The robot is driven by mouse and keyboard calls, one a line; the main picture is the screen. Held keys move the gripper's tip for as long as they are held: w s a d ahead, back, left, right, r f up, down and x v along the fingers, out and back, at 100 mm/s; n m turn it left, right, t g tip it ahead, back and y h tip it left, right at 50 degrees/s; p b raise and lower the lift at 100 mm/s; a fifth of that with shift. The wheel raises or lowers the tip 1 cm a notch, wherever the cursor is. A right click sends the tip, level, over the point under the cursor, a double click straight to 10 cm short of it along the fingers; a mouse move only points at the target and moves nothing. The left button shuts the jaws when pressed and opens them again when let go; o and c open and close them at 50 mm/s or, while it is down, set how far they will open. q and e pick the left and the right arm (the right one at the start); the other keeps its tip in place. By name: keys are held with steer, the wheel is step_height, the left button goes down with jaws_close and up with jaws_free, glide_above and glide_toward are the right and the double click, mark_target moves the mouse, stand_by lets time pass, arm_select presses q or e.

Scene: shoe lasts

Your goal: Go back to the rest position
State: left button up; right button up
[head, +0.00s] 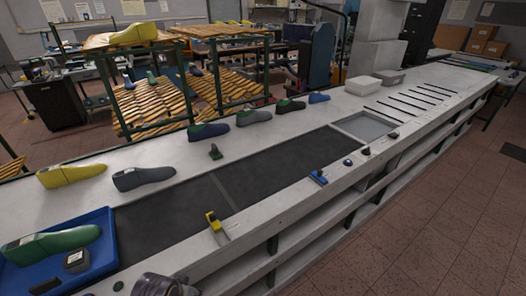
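Neither of my grippers shows clearly in the head view. A dark rounded part, possibly of my own arm, shows at the bottom edge, left of centre; no fingers can be made out on it. A green shoe last (52,245) lies in a blue tray (101,222) at the front left of the long white bench (290,210), beside a small dark block (76,261). A yellow last (71,175) and a grey last (143,178) lie on the bench behind the tray. Several more lasts, including a blue one (319,98), stand in a row along the back edge.
A dark mat (165,232) covers much of the bench top. A yellow clamp-like tool (213,222) and a blue one (318,177) sit at the front edge. A white box (363,86) and a grey tray (369,126) stand farther right.

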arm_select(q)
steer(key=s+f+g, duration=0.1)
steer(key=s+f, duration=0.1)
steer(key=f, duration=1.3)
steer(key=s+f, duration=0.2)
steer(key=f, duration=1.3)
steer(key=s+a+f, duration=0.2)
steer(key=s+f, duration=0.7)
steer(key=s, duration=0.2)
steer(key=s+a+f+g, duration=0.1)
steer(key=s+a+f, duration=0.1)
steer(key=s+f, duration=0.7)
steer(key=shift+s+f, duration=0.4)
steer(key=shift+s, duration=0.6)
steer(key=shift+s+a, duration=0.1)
